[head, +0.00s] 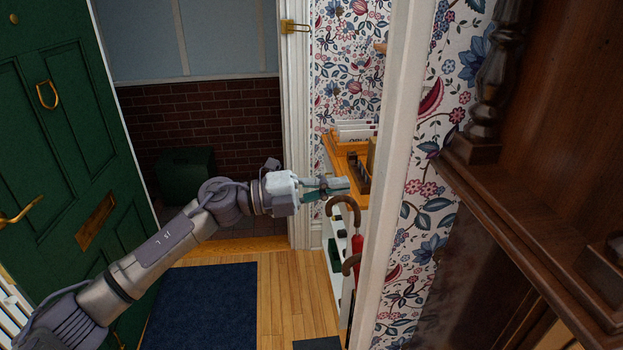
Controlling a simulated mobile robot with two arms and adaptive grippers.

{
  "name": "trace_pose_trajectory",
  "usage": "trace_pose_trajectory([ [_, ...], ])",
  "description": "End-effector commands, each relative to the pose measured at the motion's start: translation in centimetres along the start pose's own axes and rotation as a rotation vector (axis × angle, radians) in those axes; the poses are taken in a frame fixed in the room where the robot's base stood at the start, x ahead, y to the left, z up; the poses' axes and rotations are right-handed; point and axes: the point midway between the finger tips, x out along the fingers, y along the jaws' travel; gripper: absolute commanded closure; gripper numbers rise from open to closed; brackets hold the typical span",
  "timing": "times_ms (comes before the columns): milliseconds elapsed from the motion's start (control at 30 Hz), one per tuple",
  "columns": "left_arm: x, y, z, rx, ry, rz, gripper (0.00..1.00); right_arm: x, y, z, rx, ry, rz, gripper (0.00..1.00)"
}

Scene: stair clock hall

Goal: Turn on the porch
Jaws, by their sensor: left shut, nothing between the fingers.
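The porch (210,110) shows through the open doorway, with a dark brick lower wall and grey-blue panels above. No light switch can be made out clearly. My left gripper (343,185) reaches in from the left, shut and empty. In the picture it lies in front of the wooden shelf top (362,200), just above a curved brown umbrella handle (343,203); I cannot tell whether it touches anything. My right gripper is not in view.
The green front door (70,130) stands open at left. A white post (400,130) and dark wooden furniture (540,150) stand at right. A letter rack (355,130) sits on the shelf. A blue mat (205,305) lies on the wooden floor. A dark green box (185,175) stands in the porch.

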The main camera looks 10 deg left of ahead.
Motion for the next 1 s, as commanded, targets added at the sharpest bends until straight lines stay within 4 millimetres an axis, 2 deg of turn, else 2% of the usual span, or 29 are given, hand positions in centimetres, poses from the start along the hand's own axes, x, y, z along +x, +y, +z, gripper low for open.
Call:
trace_pose_trajectory([
  [33,1.3,-0.6,0.0,-0.002,0.002,-0.003,1.0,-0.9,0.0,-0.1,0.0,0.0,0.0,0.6],
  [100,2.6,-0.5,0.0,-0.001,0.002,-0.002,1.0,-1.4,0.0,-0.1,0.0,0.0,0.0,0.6],
  [333,5.6,-0.2,0.0,-0.001,0.0,-0.001,1.0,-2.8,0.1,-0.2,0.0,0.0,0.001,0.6],
  [1000,6.8,-0.1,0.1,0.0,-0.001,-0.001,1.0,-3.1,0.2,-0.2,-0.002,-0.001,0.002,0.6],
])
